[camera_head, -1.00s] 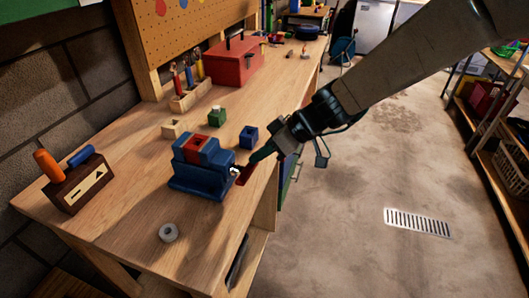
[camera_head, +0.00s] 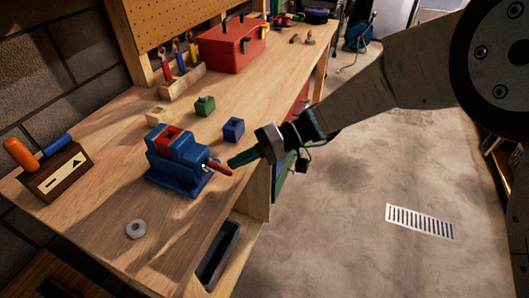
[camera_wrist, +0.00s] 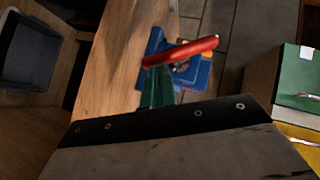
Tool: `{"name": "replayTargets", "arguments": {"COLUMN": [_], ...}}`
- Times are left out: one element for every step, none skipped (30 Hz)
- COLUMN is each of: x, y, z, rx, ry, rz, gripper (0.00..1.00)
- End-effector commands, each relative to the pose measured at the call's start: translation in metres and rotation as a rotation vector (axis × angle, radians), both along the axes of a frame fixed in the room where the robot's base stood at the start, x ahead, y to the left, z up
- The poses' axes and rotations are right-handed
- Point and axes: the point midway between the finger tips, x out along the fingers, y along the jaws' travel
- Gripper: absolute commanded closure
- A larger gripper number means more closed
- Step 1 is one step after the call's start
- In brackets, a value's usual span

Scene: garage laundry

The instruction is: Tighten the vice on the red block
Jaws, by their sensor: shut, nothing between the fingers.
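The blue vice (camera_head: 178,172) stands on the workbench near its front edge. The red block (camera_head: 167,137) sits in its top between the jaws; I cannot tell how tightly it is held. The vice's red handle (camera_head: 219,168) sticks out on the right side, toward the bench edge. My gripper (camera_head: 233,163) is shut and empty, its tip close to the handle. In the wrist view the red handle (camera_wrist: 182,51) lies slanted just beyond my shut fingers (camera_wrist: 157,90), with the blue vice (camera_wrist: 192,74) partly hidden behind it. Whether the fingers touch the handle is unclear.
Blue (camera_head: 233,129), green (camera_head: 204,106) and wooden (camera_head: 158,115) blocks stand behind the vice. A grey ring (camera_head: 136,229) lies in front. A red toolbox (camera_head: 232,47) is farther back. An open dark drawer or bin (camera_head: 218,253) is below the bench edge.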

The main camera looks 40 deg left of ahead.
Motion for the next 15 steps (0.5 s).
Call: {"name": "replayTargets", "arguments": {"x": [-0.005,-0.0061,-0.0071,-0.0077,-0.0084,-0.0092,-0.0095,-0.0098,-0.0102,-0.0105,-0.0106,-0.0107,-0.0109,-0.011,-0.011], "y": [0.0008,0.0013,0.0019,0.002,0.002,0.002,0.0019,0.0019,0.0017,0.0016,0.0015,0.0013,0.0012,0.001,0.0008], "z": [-0.005,-0.0059,-0.0066,-0.0072,-0.0074,-0.0078,-0.0085,-0.0091,-0.0099,-0.0105,-0.011,-0.0116,-0.012,-0.0124,-0.0129], "rx": [-0.016,-0.021,-0.029,-0.035,-0.037,-0.036,-0.036,-0.036,-0.036,-0.037,-0.037,-0.037,-0.037,-0.037,-0.037], "ry": [0.033,0.052,0.075,0.091,0.098,0.094,0.094,0.093,0.093,0.092,0.092,0.092,0.091,0.091,0.091], "rz": [0.009,0.01,0.011,0.012,0.014,0.014,0.014,0.014,0.014,0.014,0.014,0.014,0.014,0.014,0.014], "gripper": [1.0,1.0,1.0,1.0,1.0,1.0,1.0,1.0,1.0,1.0,1.0,1.0,1.0,1.0,1.0]}}
